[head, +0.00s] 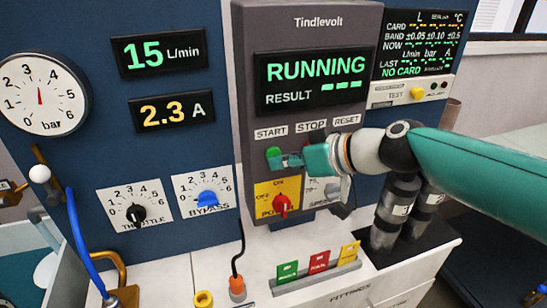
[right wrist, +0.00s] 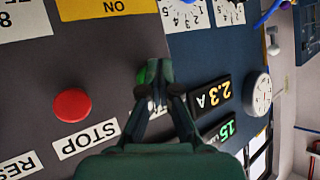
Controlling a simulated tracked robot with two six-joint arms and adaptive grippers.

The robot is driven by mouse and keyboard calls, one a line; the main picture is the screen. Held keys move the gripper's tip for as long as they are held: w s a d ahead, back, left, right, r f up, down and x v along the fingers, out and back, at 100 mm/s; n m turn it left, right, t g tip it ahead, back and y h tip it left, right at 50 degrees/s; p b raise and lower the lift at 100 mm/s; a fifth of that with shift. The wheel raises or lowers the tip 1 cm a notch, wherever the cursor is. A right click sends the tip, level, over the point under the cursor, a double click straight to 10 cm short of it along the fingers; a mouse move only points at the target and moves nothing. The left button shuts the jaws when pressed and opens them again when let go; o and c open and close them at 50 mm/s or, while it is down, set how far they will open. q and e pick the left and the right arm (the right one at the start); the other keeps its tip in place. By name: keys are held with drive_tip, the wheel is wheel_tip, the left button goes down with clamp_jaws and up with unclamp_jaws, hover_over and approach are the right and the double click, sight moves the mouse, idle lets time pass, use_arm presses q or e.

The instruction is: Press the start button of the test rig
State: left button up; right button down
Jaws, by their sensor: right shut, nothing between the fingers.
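The test rig is a grey panel (head: 300,30) labelled Tindlevolt, with a lit display (head: 315,80) reading RUNNING and a RESULT line of dashes. The green start button (head: 273,153) sits under the START label (head: 270,133). My right gripper (head: 284,160) is shut and empty, its fingertips at the button. In the right wrist view the shut tips (right wrist: 158,72) partly cover the green button (right wrist: 142,76). I cannot tell whether they still touch it. My left gripper is not in view.
A red stop button (right wrist: 72,105) is beside the start button; my arm hides it in the head view. A red rotary switch (head: 282,205) sits just below. Throttle (head: 136,213) and bypass (head: 208,199) knobs are to the left. A card holder (head: 318,276) stands on the bench below.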

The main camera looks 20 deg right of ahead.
drive_tip(key=shift+w+r, duration=0.1)
drive_tip(key=shift+w, duration=0.15)
idle(0.4)
drive_tip(key=shift+w+d+r, duration=0.1)
drive_tip(key=shift+r, duration=0.15)
drive_tip(key=shift+b, duration=0.4)
idle(0.4)
drive_tip(key=s+b, duration=0.1)
drive_tip(key=s, duration=0.5)
drive_tip(key=shift+f+b, duration=0.25)
drive_tip(key=shift+b, duration=0.1)
